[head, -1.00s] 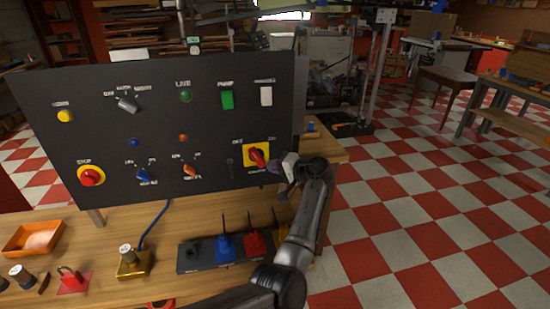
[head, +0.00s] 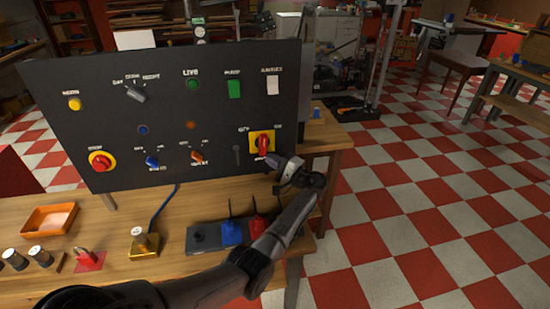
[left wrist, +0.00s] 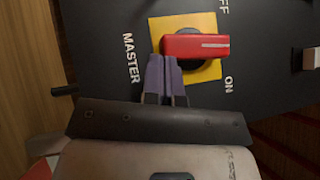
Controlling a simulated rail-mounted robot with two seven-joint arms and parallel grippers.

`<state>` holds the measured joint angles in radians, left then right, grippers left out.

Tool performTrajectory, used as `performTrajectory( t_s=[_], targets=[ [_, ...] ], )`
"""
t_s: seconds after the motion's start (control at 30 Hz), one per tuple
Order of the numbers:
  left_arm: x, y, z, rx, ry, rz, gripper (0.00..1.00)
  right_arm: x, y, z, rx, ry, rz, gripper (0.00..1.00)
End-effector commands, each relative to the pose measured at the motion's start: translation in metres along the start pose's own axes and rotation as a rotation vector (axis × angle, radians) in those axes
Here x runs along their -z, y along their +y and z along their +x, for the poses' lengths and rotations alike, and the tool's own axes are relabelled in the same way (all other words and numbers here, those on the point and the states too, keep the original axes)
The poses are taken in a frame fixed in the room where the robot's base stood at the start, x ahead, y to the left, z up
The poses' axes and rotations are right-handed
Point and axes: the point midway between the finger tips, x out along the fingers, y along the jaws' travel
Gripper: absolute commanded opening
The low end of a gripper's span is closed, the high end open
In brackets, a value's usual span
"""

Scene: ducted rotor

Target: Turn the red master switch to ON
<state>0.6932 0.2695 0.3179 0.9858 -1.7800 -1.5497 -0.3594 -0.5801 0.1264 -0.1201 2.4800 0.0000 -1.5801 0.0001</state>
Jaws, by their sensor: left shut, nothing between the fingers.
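The red master switch (head: 263,145) sits on a yellow plate at the lower right of the dark panel. Its handle stands upright in the head view. In the left wrist view the red handle (left wrist: 195,46) has its white mark between the OFF and ON labels. My left gripper (head: 269,160) is shut and empty. In the left wrist view its purple fingertips (left wrist: 164,62) are beside the handle's lower end, on the ON side, and appear to touch it. My right gripper is out of view.
The dark panel (head: 215,115) stands on a wooden bench (head: 115,225) and carries other knobs and buttons. A red-and-yellow stop button (head: 101,162) is at its left. Below are a padlock (head: 91,258), an orange tray (head: 49,219) and blue and red blocks (head: 231,234).

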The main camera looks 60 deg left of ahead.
Motion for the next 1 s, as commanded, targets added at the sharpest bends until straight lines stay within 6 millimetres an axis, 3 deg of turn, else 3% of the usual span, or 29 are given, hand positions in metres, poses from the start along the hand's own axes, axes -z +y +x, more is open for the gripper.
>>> performTrajectory(
  t_s=[0.53,1.0],
  targets=[
    [-0.008,0.008,0.009,0.184,-0.003,0.182,0.0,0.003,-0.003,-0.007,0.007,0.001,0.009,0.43],
    [-0.013,0.012,0.014,0.182,-0.003,0.181,0.0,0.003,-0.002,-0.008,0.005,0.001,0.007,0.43]
  ],
)
